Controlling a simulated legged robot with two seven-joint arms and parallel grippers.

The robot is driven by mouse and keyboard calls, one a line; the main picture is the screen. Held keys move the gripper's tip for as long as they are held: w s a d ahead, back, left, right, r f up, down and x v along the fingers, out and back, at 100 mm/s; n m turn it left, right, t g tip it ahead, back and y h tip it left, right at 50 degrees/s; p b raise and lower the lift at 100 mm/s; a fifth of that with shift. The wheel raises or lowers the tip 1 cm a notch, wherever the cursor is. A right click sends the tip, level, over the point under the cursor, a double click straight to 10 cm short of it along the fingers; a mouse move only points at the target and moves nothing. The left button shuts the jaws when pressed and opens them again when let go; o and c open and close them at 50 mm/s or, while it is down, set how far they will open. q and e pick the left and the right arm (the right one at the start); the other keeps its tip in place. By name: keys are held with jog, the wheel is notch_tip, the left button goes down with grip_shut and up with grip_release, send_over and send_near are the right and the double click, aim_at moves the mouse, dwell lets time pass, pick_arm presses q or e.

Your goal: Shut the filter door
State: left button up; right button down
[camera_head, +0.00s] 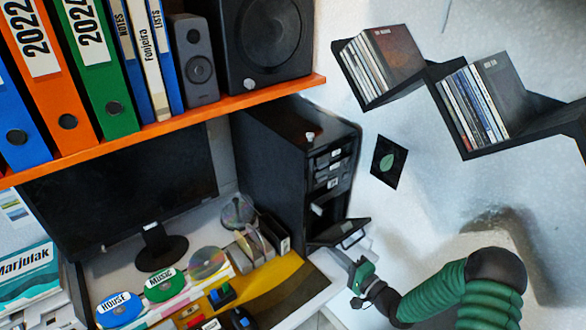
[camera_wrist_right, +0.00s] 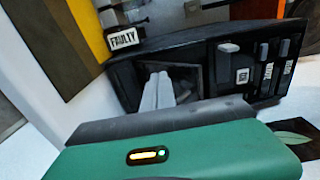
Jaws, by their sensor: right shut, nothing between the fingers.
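The filter door (camera_head: 340,234) is a dark flap low on the front of the black computer tower (camera_head: 278,160). It stands swung open, sticking out from the tower towards the right. My left gripper is not in view.
An orange shelf (camera_head: 200,122) with binders and speakers hangs above the monitor (camera_head: 120,190). Discs, including the House disc (camera_head: 120,310), lie on the desk left of the tower. Black disc shelves (camera_head: 480,150) hang on the right wall.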

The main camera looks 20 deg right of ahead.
aim_at(324, 240)
jog(key=shift+w+a+r, duration=0.3)
jog(key=shift+w+r, duration=0.15)
jog(key=shift+w, duration=0.25)
jog(key=shift+p, duration=0.3)
jog(key=shift+w+a+r, duration=0.15)
jog(key=shift+w, duration=0.25)
jog(key=shift+w+a+r, duration=0.1)
jog(key=shift+w+a, duration=0.05)
jog(key=shift+w, duration=0.3)
jog(key=shift+w+a, duration=0.3)
jog(key=shift+w, duration=0.3)
